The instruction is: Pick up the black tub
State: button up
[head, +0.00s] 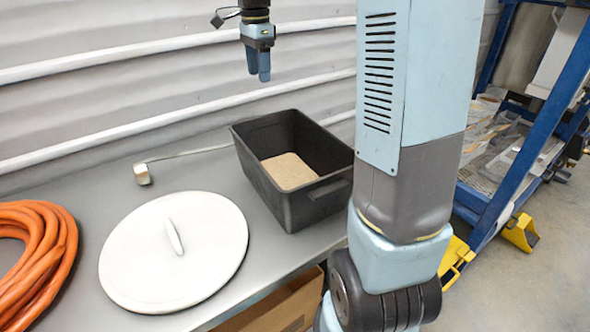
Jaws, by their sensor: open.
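The black tub (262,185) stands upright on a grey bench, right of the white lid. It is rectangular and open at the top, with a layer of tan grainy substrate (290,171) on its floor. A grip shows on its near right end. My gripper (264,76) hangs above and behind the tub near the wall, fingers pointing down. It is open and empty, clear of the tub, though its two fingers look close together from this angle. My arm hides the area just right of the tub.
A round white lid (205,250) with a handle lies left of the tub. An orange hose coil (38,262) lies at far left. A brush-like tool (142,174) lies behind the lid. A cardboard box (285,309) sits below the bench edge. A blue rack (530,140) stands right.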

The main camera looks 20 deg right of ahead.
notch_tip(320, 180, down, 8)
jog(key=shift+f, duration=0.1)
jog(key=shift+s+a+f, duration=0.1)
jog(key=shift+f, duration=2.65)
grip_shut()
